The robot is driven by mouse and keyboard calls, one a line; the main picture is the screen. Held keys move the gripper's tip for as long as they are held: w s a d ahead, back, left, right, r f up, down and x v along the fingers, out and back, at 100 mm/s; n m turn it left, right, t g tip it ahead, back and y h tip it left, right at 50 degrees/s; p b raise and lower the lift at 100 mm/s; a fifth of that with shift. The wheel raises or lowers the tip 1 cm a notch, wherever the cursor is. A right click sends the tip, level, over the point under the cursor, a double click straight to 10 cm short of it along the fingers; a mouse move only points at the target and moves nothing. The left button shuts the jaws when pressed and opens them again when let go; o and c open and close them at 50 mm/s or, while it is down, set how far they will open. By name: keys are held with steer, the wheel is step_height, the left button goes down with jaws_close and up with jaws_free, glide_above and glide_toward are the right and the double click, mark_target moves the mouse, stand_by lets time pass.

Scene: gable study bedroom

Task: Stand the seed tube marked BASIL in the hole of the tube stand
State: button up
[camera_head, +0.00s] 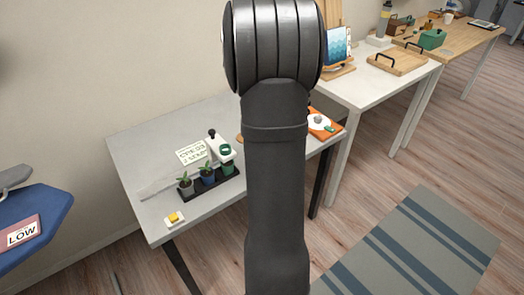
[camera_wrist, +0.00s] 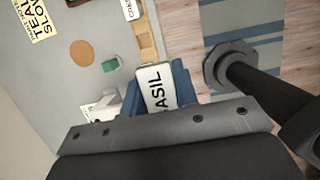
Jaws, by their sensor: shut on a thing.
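The seed tube marked BASIL (camera_wrist: 158,88) shows in the wrist view, with a white label, black letters and a green edge at its far end. My gripper (camera_wrist: 157,92) is shut on it, with a blue finger on each side. The lower part of the tube is hidden by the gripper body. In the head view my arm hides the gripper and the tube. A white piece with a dark green ring (camera_head: 224,150) stands on the grey table in the head view; I cannot tell whether it is the tube stand.
The grey table (camera_head: 150,150) bears a lettered card (camera_head: 192,152), a black tray of potted plants (camera_head: 208,184) and a small yellow-topped white piece (camera_head: 174,218). An orange tray (camera_head: 325,133) lies at its right end. A brown disc (camera_wrist: 82,53) lies flat in the wrist view.

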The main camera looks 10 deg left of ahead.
steer(key=w+d+f, duration=0.2)
steer(key=d+f, duration=0.5)
steer(key=d, duration=0.3)
steer(key=w+a+f, duration=0.1)
steer(key=a+f, duration=0.1)
steer(key=a, duration=0.1)
steer(key=w+a+f, duration=0.2)
steer(key=a+f, duration=0.1)
steer(key=w+a+f, duration=0.1)
steer(key=a+f, duration=0.1)
steer(key=a, duration=0.2)
steer(key=shift+w+a+f, duration=0.1)
steer(key=shift+w+f, duration=0.15)
steer(key=shift+f, duration=2.05)
steer(key=shift+f, duration=0.15)
steer(key=o, duration=1)
steer(key=v, duration=1.2)
